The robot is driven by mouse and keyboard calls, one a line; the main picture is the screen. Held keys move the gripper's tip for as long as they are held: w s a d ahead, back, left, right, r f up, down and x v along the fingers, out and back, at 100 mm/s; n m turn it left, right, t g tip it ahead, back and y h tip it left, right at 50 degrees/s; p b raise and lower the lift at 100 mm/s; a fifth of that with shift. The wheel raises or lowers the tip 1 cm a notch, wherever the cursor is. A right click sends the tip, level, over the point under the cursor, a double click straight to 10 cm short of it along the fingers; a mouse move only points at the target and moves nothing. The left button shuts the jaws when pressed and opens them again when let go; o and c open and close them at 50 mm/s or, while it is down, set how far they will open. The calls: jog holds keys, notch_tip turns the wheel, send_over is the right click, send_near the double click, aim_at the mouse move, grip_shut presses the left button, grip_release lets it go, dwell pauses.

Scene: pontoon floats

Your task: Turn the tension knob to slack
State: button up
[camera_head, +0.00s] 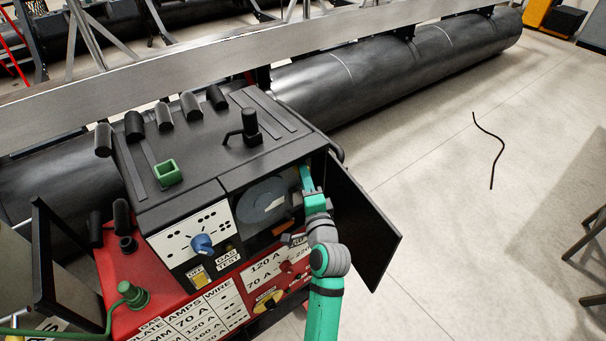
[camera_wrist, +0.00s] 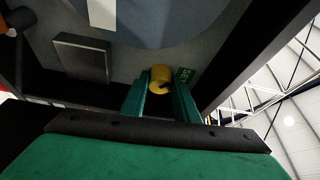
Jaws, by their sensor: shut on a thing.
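The tension knob (camera_wrist: 160,76) shows in the wrist view as a small yellow round knob inside the welder's open side compartment. A dark mark shows on its lower right part. A green label (camera_wrist: 184,75) that seems to read "SET" is just to its right. My gripper (camera_wrist: 160,92) has its two green fingers on either side of the knob and is shut on it. In the head view my gripper (camera_head: 306,178) reaches into the compartment beside the wire spool (camera_head: 262,196); the knob is hidden there. I see no slack label.
The black compartment door (camera_head: 362,225) stands open just right of my arm. The welder's front panel (camera_head: 190,232) has a blue knob and a yellow switch. A spool edge and a grey block (camera_wrist: 82,60) are near the fingers. Floor to the right is mostly clear, with a thin cable (camera_head: 492,145).

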jog(key=n, duration=0.2)
jog(key=n+t+y, duration=0.1)
jog(key=n, duration=0.3)
jog(key=shift+d+f+t+y, duration=0.15)
jog(key=shift+f+t+y, duration=0.15)
jog(key=shift+y, duration=0.1)
jog(key=shift+r+n, duration=0.1)
jog(key=shift+n, duration=0.4)
jog(key=o, duration=1.1)
jog(key=shift+c, duration=0.2)
jog(key=v, duration=1)
jog(key=shift+s+f, duration=0.25)
jog(key=shift+d, duration=0.15)
